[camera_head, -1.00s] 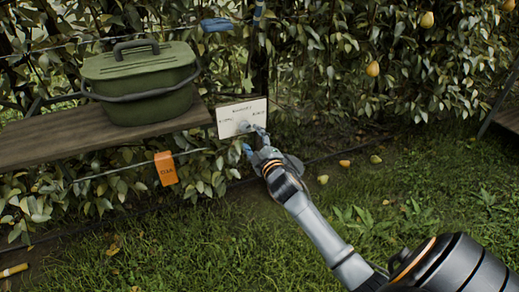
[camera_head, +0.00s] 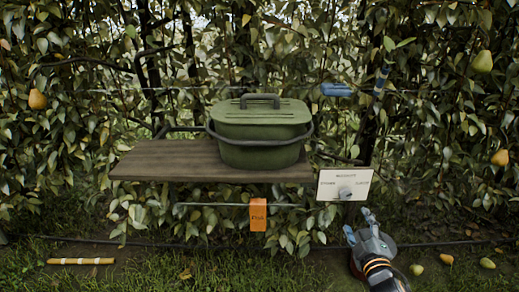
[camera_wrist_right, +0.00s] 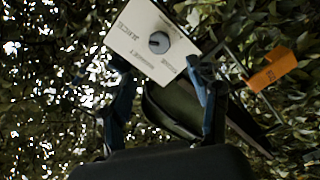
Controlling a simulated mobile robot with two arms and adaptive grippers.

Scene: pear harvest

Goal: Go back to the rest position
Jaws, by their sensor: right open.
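My right gripper (camera_head: 359,226) is at the lower right of the head view, just below and right of a white control panel (camera_head: 330,190) with a grey knob (camera_head: 345,192). In the right wrist view, the gripper (camera_wrist_right: 163,100) has its two fingers spread apart with nothing between them. There the panel (camera_wrist_right: 135,35) and its knob (camera_wrist_right: 159,43) lie ahead of the fingers, apart from them. My left gripper is in neither view.
A green lidded bin (camera_head: 262,150) stands on a wooden shelf (camera_head: 160,168). An orange tag (camera_head: 258,215) hangs below the shelf. A yellow stick (camera_head: 80,261) and several fallen pears (camera_head: 417,269) lie on the grass. Pears (camera_head: 500,158) hang in the foliage.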

